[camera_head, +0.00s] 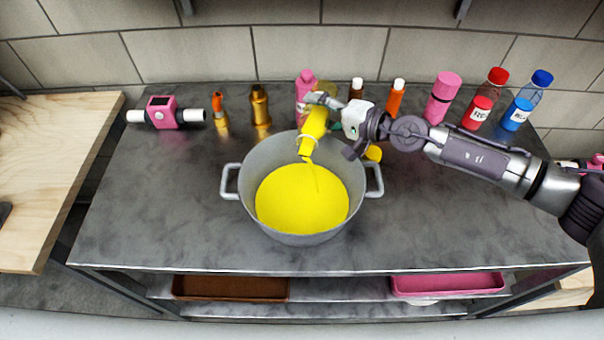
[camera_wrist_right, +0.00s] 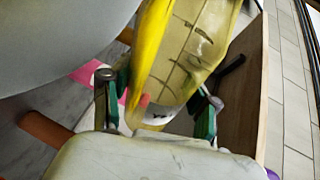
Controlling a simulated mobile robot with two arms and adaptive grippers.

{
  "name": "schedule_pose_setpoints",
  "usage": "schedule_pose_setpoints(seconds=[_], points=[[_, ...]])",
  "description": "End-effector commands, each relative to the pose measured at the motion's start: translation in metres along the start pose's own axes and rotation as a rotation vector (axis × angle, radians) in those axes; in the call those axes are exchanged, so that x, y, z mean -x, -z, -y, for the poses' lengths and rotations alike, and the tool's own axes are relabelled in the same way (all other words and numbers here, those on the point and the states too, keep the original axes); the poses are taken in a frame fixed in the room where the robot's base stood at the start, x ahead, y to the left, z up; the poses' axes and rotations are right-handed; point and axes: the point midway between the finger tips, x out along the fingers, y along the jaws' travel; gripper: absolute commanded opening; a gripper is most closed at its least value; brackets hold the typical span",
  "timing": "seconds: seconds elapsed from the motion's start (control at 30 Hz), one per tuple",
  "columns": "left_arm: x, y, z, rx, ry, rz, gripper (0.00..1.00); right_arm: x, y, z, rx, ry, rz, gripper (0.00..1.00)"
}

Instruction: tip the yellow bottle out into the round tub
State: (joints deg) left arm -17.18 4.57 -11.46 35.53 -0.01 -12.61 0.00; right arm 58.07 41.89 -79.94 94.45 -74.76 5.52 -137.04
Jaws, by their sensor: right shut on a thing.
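The yellow bottle (camera_head: 314,127) is tilted neck-down over the back part of the round tub (camera_head: 259,164), a grey two-handled pot. A thin yellow stream falls from its mouth into the yellow liquid (camera_head: 302,199) that covers the tub's bottom. My right gripper (camera_head: 330,113) is shut on the bottle, behind and above the tub's rim. In the right wrist view the bottle (camera_wrist_right: 150,55) sits between the two fingers of the gripper (camera_wrist_right: 158,103), with the tub's grey wall (camera_wrist_right: 50,35) at the left. My left gripper is not in view.
Along the back stand a pink device (camera_head: 162,113), an orange-topped bottle (camera_head: 220,111), a gold bottle (camera_head: 260,106), a pink bottle (camera_head: 306,84), a pink cylinder (camera_head: 443,97), and red-capped (camera_head: 484,98) and blue-capped (camera_head: 521,102) bottles. The counter front (camera_head: 160,235) is clear. Trays lie below.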

Motion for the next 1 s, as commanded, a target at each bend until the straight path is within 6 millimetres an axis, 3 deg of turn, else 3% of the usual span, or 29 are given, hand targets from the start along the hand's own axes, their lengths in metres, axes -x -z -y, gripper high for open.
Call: schedule_pose_setpoints(seconds=[1.0], points=[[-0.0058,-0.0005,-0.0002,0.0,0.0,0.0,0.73,-0.0007,-0.002,-0.0049,0.053,0.017,-0.016,0.12]])
